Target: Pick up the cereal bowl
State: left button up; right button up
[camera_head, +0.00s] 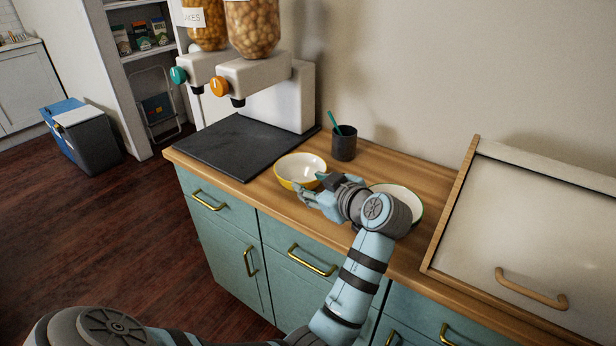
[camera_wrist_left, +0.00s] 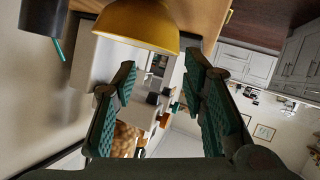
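A yellow bowl with a white inside (camera_head: 298,168) stands upright on the wooden countertop, beside the dark mat. A second, white bowl with a greenish rim (camera_head: 396,190) stands to its right, partly hidden behind my left wrist. My left gripper (camera_head: 314,190) is at the near right side of the yellow bowl. In the left wrist view my left gripper (camera_wrist_left: 162,72) has its two fingers spread with nothing between them. The yellow bowl (camera_wrist_left: 140,24) shows at the top of that view, beyond the fingertips. I cannot tell whether a finger touches it. My right gripper is not in view.
A dark cup with a teal utensil (camera_head: 343,143) stands behind the bowls. A cereal dispenser (camera_head: 270,85) stands at the back left behind a black mat (camera_head: 232,145). A wooden-framed box with a handle (camera_head: 530,235) bounds the right. The wall is close behind.

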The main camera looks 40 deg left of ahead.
pick_arm(q)
send_near(278, 173)
jog(key=shift+w+a+f+b, duration=0.4)
jog(key=shift+w+a+f, duration=0.05)
jog(key=shift+a+f, duration=0.2)
jog(key=x, duration=0.7)
jog(key=shift+s+a+r+b, duration=0.15)
jog(key=shift+a+r+b, duration=0.1)
jog(key=shift+b, duration=0.15)
jog(key=shift+d, duration=0.15)
grip_shut()
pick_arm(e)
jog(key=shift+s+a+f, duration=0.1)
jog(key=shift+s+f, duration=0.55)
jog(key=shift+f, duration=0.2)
